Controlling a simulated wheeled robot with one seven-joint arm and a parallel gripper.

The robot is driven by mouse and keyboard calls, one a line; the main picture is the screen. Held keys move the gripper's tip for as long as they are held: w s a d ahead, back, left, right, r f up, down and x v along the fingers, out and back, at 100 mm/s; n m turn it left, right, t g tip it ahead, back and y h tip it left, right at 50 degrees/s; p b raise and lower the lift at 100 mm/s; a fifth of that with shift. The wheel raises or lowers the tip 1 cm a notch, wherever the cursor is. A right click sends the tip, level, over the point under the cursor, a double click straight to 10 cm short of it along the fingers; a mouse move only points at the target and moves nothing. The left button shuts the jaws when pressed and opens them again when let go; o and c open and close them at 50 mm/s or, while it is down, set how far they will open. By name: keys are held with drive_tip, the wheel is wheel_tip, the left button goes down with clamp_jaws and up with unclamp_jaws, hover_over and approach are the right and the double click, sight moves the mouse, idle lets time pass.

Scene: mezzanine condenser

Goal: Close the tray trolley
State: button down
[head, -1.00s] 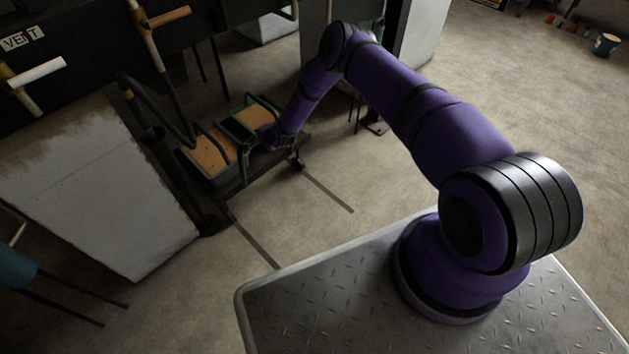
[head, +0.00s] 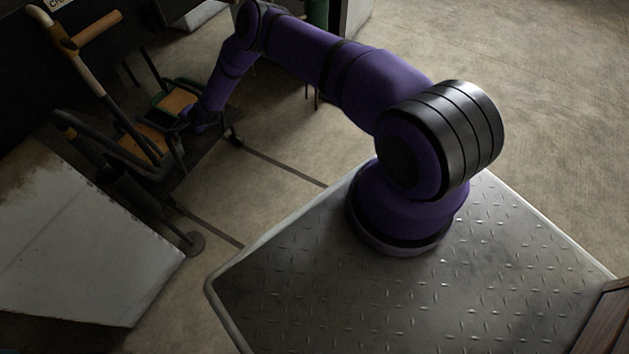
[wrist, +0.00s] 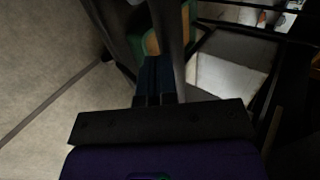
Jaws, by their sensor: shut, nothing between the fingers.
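The tray trolley (head: 213,142) is a low dark platform on wheels at the left of the head view. It carries a tan-filled tray (head: 150,139) and a green-edged tray (head: 176,101), with dark bars above them. My gripper (head: 189,122) is low over the trolley, beside the green-edged tray. In the wrist view my gripper (wrist: 155,99) is shut and empty, close to a grey upright bar (wrist: 169,45). The green tray edge (wrist: 147,26) shows behind it. Whether the fingers touch the bar or tray I cannot tell.
A pale slanted panel (head: 70,235) stands at the left, in front of the trolley. Two dark floor tracks (head: 285,166) run from the trolley toward my base. The floor at right (head: 480,45) is clear.

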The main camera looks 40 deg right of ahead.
drive_tip(key=shift+w+a+r, duration=0.15)
drive_tip(key=shift+w+r, duration=0.15)
drive_tip(key=shift+w, duration=0.2)
